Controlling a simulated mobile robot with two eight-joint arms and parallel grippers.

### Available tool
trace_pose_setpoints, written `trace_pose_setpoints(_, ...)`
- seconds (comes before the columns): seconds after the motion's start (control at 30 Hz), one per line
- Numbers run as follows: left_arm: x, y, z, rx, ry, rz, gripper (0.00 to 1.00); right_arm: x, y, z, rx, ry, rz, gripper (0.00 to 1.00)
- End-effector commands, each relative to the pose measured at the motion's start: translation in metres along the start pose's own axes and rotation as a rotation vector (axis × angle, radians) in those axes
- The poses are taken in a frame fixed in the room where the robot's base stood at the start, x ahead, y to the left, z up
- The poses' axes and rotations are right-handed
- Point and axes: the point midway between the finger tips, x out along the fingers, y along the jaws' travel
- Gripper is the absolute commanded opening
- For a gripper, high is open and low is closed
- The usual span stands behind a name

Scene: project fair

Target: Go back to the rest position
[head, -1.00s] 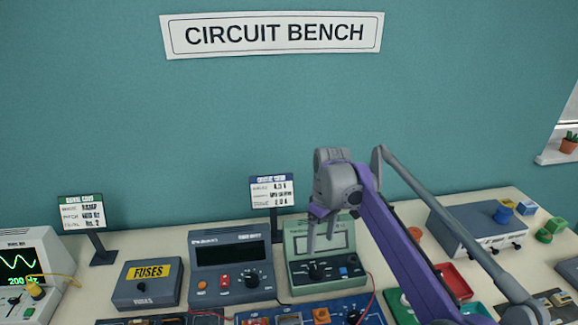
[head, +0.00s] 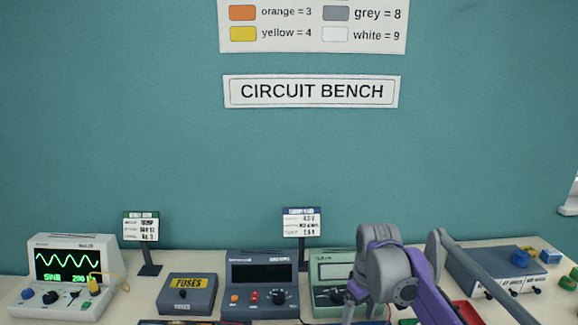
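My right arm, purple and grey, comes in from the lower right. Its gripper (head: 350,304) hangs down in front of the pale green meter (head: 333,268) and hides part of it. The fingers are partly cut by the bottom edge, so I cannot tell whether they are open or shut. I see nothing held in them. My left gripper is not in view.
On the bench stand an oscilloscope (head: 66,262), a grey fuse box (head: 187,295) and a dark grey meter (head: 262,272). A grey case (head: 495,268) is at the right. Two small sign stands, one of them the left sign (head: 141,226), rise behind.

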Motion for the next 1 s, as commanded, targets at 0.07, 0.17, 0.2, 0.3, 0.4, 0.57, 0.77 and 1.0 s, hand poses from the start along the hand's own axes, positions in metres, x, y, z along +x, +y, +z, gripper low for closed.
trace_pose_setpoints(0.07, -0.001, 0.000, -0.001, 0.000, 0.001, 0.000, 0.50, -0.001, -0.008, 0.018, 0.041, 0.030, 0.020, 0.78)
trace_pose_setpoints(0.17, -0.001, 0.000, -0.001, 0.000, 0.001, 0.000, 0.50, 0.001, -0.019, 0.043, 0.102, 0.077, 0.047, 0.78)
trace_pose_setpoints(0.2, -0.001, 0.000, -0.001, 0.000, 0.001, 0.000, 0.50, 0.003, -0.025, 0.055, 0.130, 0.098, 0.058, 0.78)
trace_pose_setpoints(0.3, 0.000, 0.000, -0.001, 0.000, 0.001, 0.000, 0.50, 0.013, -0.040, 0.088, 0.208, 0.160, 0.086, 0.78)
trace_pose_setpoints(0.4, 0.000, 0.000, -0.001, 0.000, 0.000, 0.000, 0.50, 0.029, -0.055, 0.122, 0.287, 0.227, 0.111, 0.78)
trace_pose_setpoints(0.57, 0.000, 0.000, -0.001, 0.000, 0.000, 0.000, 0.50, 0.060, -0.077, 0.171, 0.400, 0.327, 0.139, 0.78)
trace_pose_setpoints(0.77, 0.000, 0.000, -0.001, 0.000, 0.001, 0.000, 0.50, 0.089, -0.092, 0.205, 0.485, 0.408, 0.152, 0.78)
trace_pose_setpoints(1.0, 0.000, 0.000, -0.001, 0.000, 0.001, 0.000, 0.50, 0.096, -0.095, 0.211, 0.505, 0.427, 0.154, 0.78)
